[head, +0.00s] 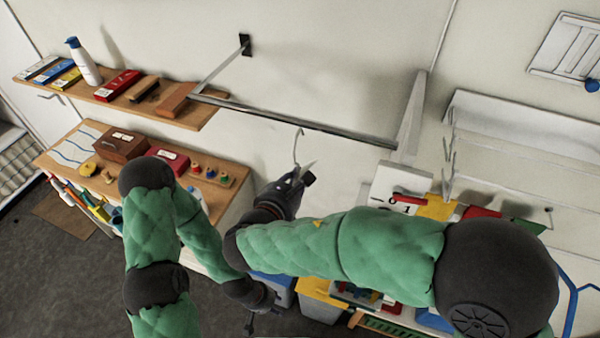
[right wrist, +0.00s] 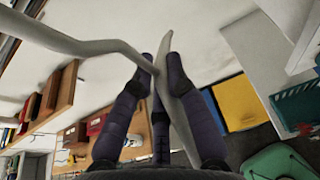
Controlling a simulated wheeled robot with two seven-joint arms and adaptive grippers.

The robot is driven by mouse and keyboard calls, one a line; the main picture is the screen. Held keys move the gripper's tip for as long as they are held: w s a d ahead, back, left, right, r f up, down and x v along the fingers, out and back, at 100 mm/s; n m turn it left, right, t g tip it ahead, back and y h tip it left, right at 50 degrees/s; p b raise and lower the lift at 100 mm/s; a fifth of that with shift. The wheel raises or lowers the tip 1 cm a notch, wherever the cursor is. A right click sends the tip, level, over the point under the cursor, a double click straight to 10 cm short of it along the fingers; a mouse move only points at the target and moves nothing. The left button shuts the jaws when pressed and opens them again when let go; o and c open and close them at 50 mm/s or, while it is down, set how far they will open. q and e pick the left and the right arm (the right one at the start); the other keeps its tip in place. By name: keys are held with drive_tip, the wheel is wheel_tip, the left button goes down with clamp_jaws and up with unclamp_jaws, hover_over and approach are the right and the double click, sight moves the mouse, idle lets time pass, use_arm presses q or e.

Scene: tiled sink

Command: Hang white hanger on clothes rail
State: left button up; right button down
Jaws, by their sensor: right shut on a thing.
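The clothes rail (head: 290,119) is a grey metal bar running across the wall between two supports. The white hanger's hook (head: 297,150) stands up from my right gripper (head: 300,183), with its tip just below the rail in the head view. I cannot tell whether they touch. My right gripper is shut on the hanger. In the right wrist view the pale hanger (right wrist: 178,100) passes between the fingers (right wrist: 155,85), and its neck runs off to the upper left. My left gripper (head: 250,325) hangs low near the bottom; its fingers are too small to read.
A wooden shelf (head: 60,87) with a bottle (head: 83,62) and boxes is at the upper left. A wooden counter (head: 60,155) with boxes stands below it. A white rack (head: 520,130) is at the right. The wall around the rail is clear.

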drive_tip(key=shift+w+d, duration=0.45)
drive_tip(key=shift+w, duration=0.9)
drive_tip(key=shift+w+d, duration=0.45)
drive_tip(key=shift+w, duration=0.9)
drive_tip(key=shift+w+d, duration=0.45)
drive_tip(key=shift+w, duration=0.9)
drive_tip(key=shift+w+f+b, duration=0.1)
drive_tip(key=shift+f+b, duration=0.15)
drive_tip(key=shift+b, duration=0.15)
drive_tip(key=shift+f+b, duration=0.95)
drive_tip(key=shift+f, duration=0.2)
drive_tip(key=c, duration=1.2)
unclamp_jaws()
drive_tip(key=shift+o, duration=0.2)
